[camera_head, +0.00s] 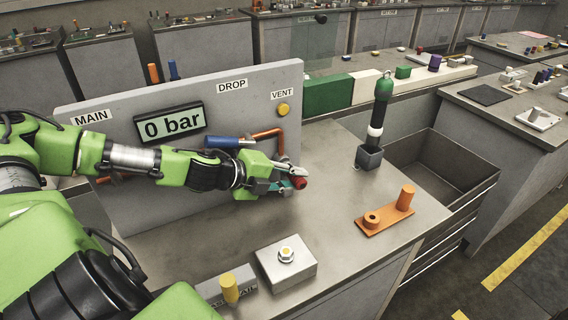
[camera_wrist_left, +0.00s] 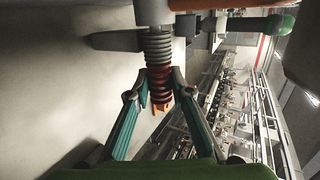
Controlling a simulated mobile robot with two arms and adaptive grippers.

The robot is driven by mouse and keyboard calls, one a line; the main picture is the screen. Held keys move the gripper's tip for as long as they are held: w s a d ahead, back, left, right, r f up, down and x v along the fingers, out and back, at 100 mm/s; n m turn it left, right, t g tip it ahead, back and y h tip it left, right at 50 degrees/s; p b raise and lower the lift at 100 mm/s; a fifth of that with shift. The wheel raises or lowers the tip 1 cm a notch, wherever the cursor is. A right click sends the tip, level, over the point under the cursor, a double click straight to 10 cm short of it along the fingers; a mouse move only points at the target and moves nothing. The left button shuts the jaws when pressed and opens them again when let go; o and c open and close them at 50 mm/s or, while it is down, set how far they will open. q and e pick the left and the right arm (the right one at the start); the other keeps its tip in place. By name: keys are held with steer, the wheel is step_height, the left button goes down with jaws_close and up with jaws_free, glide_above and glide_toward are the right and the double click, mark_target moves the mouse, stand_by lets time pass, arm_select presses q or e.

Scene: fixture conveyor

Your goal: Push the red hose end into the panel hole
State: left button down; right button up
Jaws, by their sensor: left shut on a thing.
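The red hose end (camera_head: 299,182) shows at the tip of my left gripper (camera_head: 286,181), in front of the panel's lower right part. In the left wrist view, my left gripper (camera_wrist_left: 160,88) is shut on the red ribbed hose end (camera_wrist_left: 159,76), one finger on each side. A grey ribbed hose (camera_wrist_left: 158,43) runs from it, and a small orange tip shows beyond the red part. The grey panel (camera_head: 215,95) stands upright with MAIN, DROP and VENT labels and a "0 bar" display. I cannot make out the panel hole. My right gripper is not in view.
A blue-handled valve on a copper pipe (camera_head: 268,133) sits on the panel close above my gripper. A black tool with a green top (camera_head: 383,88) stands in a grey holder to the right. An orange two-post stand (camera_head: 385,217) and a grey box (camera_head: 285,268) are on the table.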

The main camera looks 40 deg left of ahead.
arm_select(q)
steer(key=shift+r, duration=0.1)
stand_by(0.9)
steer(key=shift+d, duration=0.15)
steer(key=shift+s+d, duration=0.25)
steer(key=shift+d, duration=0.25)
steer(key=shift+s+d, duration=0.15)
steer(key=shift+d, duration=0.3)
steer(key=shift+a, duration=0.15)
steer(key=shift+p, duration=0.4)
steer(key=shift+a, duration=0.1)
